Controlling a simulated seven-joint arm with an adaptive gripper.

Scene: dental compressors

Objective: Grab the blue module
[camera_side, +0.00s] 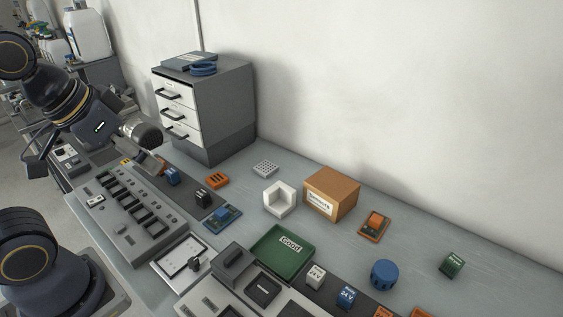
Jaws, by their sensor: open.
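A small blue module (172,176) stands on the dark strip behind the long grey panel, left of centre. My gripper (157,164) is open, just left of and slightly above this module; the fingers are small and partly hidden, so I cannot tell whether they touch it. A board with a blue part (222,218) lies right of the dark strip.
The grey slotted panel (129,217) lies below my gripper. A drawer cabinet (205,108) stands behind. An orange block (217,180), white corner block (279,199), cardboard box (331,193), green tray (283,248) and blue cylinder (384,274) occupy the table. The right rear is mostly clear.

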